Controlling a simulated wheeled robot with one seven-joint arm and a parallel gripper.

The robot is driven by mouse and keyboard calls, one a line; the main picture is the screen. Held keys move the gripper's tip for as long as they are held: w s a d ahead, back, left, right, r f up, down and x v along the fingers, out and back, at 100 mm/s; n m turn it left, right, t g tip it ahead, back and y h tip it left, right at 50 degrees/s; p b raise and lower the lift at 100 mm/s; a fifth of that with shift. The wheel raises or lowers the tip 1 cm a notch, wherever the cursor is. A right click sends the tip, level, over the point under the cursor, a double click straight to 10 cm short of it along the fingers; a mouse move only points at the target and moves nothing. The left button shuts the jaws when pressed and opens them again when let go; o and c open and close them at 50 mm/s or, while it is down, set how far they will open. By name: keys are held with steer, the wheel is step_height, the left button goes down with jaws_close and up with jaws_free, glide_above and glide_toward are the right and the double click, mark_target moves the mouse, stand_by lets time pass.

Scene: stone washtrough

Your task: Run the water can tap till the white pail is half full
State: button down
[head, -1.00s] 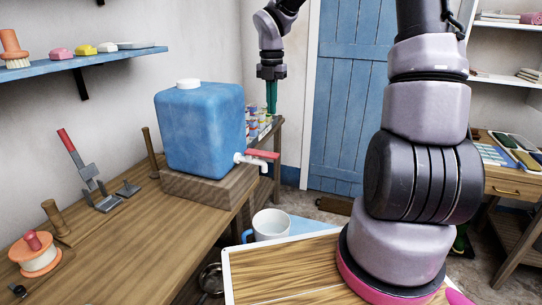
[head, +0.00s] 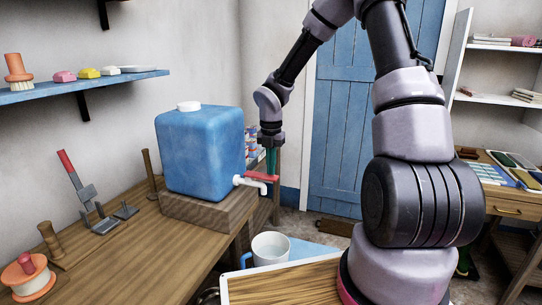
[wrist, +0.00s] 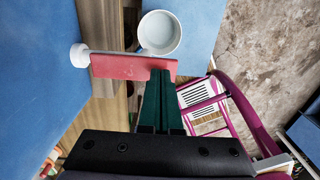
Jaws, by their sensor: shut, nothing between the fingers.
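The water can (head: 200,150) is a blue block with a white cap, standing on a wooden block on the bench. Its white tap (head: 257,186) has a flat red lever (head: 262,176) that points right, out from the can. The white pail (head: 270,246) stands below the tap; in the wrist view the pail (wrist: 160,33) looks white inside, with no clear water level. No stream of water shows. My gripper (head: 271,170) is shut, with green fingers pointing down at the lever's outer end. In the wrist view its fingertips (wrist: 161,74) overlap the lever's edge; contact is unclear.
The pail's blue stand (head: 310,250) is beside the wooden bench (head: 150,250). A lever tool (head: 82,195) and wooden pegs stand on the bench, left of the can. A blue shelf (head: 90,80) hangs above. A blue door (head: 345,130) is behind.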

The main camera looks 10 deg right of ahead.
mark_target(273, 177)
steer(key=shift+f, duration=0.35)
steer(key=shift+s+d+f, duration=0.15)
steer(key=shift+f, duration=0.45)
steer(key=shift+s+d+f, duration=0.1)
steer(key=shift+f, duration=0.5)
steer(key=shift+r, duration=0.2)
steer(key=shift+w+r, duration=0.1)
steer(key=shift+r, duration=0.05)
stand_by(1.3)
steer(key=shift+r, duration=0.75)
step_height(273, 177, up, 11)
steer(key=shift+f, duration=0.2)
